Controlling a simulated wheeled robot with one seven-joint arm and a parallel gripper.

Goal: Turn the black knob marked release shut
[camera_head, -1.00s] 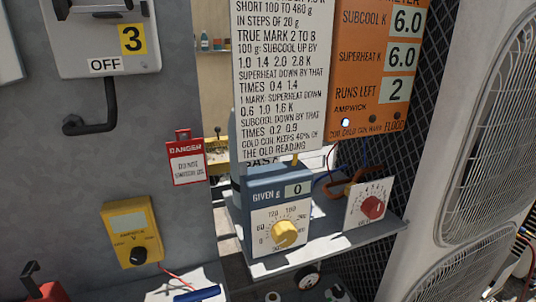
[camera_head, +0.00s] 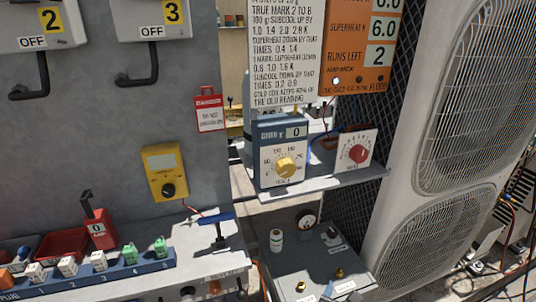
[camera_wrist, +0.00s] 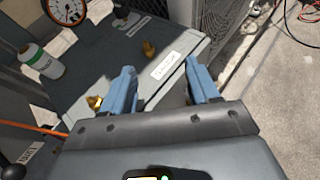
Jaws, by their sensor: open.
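In the head view, a grey box (camera_head: 285,262) low at the centre carries brass fittings (camera_head: 338,272), white labels and a small dark knob (camera_head: 331,233) near its back right edge. The labels are too small to read, so I cannot tell whether this is the release knob. A black knob (camera_head: 187,293) also shows at the bottom edge, under the bench. In the wrist view, my gripper (camera_wrist: 160,67) is open and empty, its two blue fingers over the grey box top (camera_wrist: 85,75). A brass fitting (camera_wrist: 148,48) lies just beyond the fingers. My gripper is outside the head view.
A white bottle (camera_head: 277,240) and a round gauge (camera_head: 306,218) stand at the box's back. A shelf (camera_head: 340,180) with yellow (camera_head: 287,167) and red (camera_head: 358,154) dials overhangs it. A condenser (camera_head: 440,130) stands right; a bench (camera_head: 205,255) with coloured clips is left.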

